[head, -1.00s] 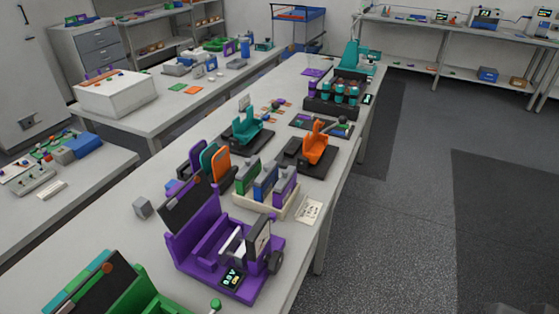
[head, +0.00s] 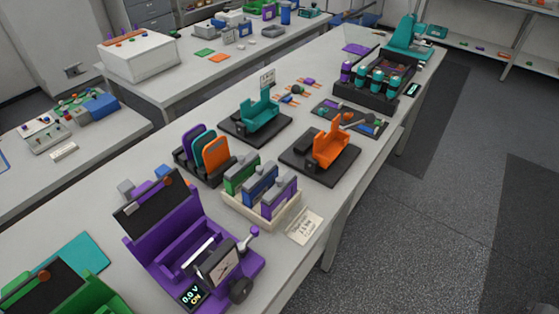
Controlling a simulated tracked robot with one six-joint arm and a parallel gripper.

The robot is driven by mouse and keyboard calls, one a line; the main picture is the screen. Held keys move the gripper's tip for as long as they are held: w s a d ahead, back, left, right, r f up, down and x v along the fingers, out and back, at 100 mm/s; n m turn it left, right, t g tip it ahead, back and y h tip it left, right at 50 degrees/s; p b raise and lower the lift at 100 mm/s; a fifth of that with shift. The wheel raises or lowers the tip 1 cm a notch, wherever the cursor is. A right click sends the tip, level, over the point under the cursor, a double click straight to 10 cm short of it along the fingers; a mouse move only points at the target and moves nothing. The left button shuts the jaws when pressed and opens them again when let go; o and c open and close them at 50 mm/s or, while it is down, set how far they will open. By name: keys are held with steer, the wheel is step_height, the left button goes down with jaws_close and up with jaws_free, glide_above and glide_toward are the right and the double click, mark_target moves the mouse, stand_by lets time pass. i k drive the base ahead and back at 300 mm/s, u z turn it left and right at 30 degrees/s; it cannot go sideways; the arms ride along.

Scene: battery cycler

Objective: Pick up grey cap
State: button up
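I cannot tell for sure which thing is the grey cap. A small grey block (head: 126,188) lies on the bench behind the raised dark panel of the purple cycler (head: 185,240) and is partly hidden by it. Grey pieces also sit on top of the green, blue and purple cells (head: 262,184) standing upright in a cream tray (head: 233,204). My gripper is not in view.
An orange cradle (head: 330,148) and a teal cradle (head: 260,112) stand on black bases. A dark rack holds teal and purple cylinders (head: 377,84). A green device (head: 85,298) is at the lower left. Grey floor (head: 430,220) is clear at the right.

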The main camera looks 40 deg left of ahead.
mark_target(262, 172)
steer(key=i, duration=2.1)
steer(key=u, duration=3.25)
